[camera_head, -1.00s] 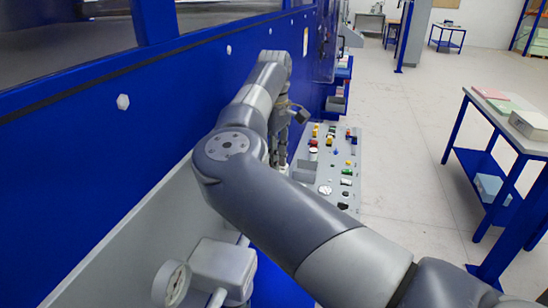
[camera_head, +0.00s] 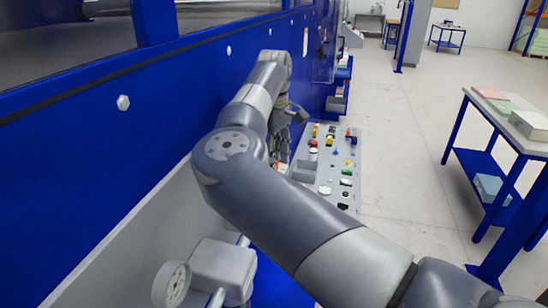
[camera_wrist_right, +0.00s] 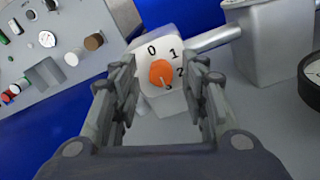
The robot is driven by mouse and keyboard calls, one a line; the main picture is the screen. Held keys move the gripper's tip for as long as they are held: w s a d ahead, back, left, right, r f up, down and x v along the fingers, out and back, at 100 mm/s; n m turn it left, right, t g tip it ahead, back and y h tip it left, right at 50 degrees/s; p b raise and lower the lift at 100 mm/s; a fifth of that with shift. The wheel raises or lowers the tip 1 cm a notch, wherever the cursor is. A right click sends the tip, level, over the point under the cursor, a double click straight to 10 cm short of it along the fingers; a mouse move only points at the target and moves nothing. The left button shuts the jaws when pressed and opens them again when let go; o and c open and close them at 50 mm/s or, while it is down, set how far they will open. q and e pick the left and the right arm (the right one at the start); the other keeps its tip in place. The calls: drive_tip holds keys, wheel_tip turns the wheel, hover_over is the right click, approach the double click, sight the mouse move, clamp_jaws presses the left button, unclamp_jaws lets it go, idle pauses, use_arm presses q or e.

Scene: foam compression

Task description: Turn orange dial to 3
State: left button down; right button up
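The orange dial (camera_wrist_right: 162,73) sits on a pale box (camera_wrist_right: 151,100) marked 0, 1 and 2, with another mark partly hidden below the 2. A short pale pointer line on the dial points down and slightly right, towards that lowest mark. My right gripper (camera_wrist_right: 160,76) is open in the wrist view, with one finger on each side of the dial. I cannot tell whether the fingers touch it. In the head view, my right gripper (camera_head: 282,138) is beside the blue machine wall and partly hidden by my arm. My left gripper is not in view.
A grey control panel (camera_head: 325,180) with several coloured buttons and knobs lies right of the gripper. A pressure gauge (camera_head: 172,285) stands at the lower left. The blue machine wall (camera_head: 160,130) runs close along the left. A table (camera_head: 500,120) stands to the right across open floor.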

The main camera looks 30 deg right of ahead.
drive_tip(key=shift+r, duration=0.15)
wheel_tip(320, 180, up, 12)
idle(0.4)
drive_tip(key=shift+f, duration=0.25)
